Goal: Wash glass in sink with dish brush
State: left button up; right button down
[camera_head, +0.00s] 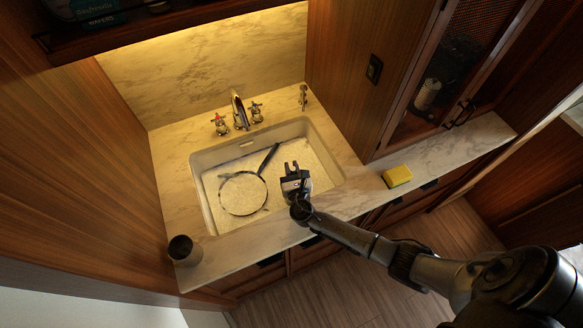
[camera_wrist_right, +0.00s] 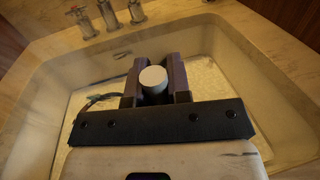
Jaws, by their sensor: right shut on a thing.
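My right gripper (camera_head: 293,170) is over the right part of the sink. In the right wrist view, my right gripper (camera_wrist_right: 156,85) is shut on a white round-ended thing (camera_wrist_right: 153,78), seen end-on. Whether it is the dish brush handle I cannot tell, and its lower part is hidden. The white sink (camera_head: 207,200) is set in the marble counter. No glass is clearly recognisable; a dark grey cup (camera_head: 181,251) stands at the counter's front left corner. My left gripper is out of view.
A round pan-like item (camera_head: 268,160) with a dark handle lies in the sink, left of my right gripper. The faucet (camera_head: 239,112) with two handles stands behind the sink. A yellow sponge (camera_head: 397,176) lies on the right counter. The left counter strip is mostly clear.

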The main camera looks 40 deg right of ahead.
notch_tip(320, 180, up, 7)
jog(key=p, duration=0.6)
jog(key=shift+r, duration=0.1)
jog(key=shift+r, duration=0.15)
dwell(0.4)
notch_tip(320, 180, up, 5)
jog(key=p, duration=0.4)
jog(key=shift+p, duration=0.35)
